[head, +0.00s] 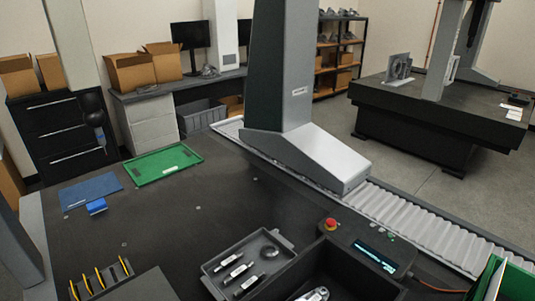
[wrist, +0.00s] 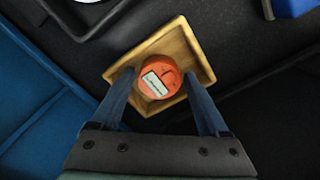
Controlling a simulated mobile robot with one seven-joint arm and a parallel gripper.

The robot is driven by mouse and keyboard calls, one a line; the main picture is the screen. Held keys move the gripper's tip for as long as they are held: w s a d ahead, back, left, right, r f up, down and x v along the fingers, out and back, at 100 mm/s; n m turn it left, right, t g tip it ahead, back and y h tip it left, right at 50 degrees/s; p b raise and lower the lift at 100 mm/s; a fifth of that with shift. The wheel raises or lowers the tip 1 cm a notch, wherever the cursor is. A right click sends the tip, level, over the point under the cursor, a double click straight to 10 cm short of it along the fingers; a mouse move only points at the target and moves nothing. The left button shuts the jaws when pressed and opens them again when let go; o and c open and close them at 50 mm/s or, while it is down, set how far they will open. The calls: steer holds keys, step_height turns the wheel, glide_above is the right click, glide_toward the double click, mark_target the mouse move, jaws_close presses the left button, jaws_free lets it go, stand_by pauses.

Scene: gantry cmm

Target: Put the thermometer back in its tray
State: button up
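In the wrist view a round orange-red item with a pale rectangular display or label (wrist: 156,82) sits inside a square tan tray (wrist: 183,42). It looks like the thermometer, but I cannot be sure. My gripper (wrist: 158,74) is open, its two blue-grey fingers over the tray's left and right sides, with the orange-red item between and beyond them. A gap shows on both sides of the item. I cannot make out the item or the tan tray in the head view.
The dark table (head: 210,215) carries a grey tray with several tools (head: 212,268), a green tray (head: 135,168), a blue mat (head: 88,191) and a control box with a red button (head: 331,224). A tall grey column (head: 318,155) stands at the table's far edge. The table's middle is mostly clear.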

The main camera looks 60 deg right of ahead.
steer(key=shift+r, duration=0.1)
step_height(320, 180, up, 12)
steer(key=p, duration=0.1)
steer(key=shift+p, duration=0.3)
steer(key=shift+r, duration=0.1)
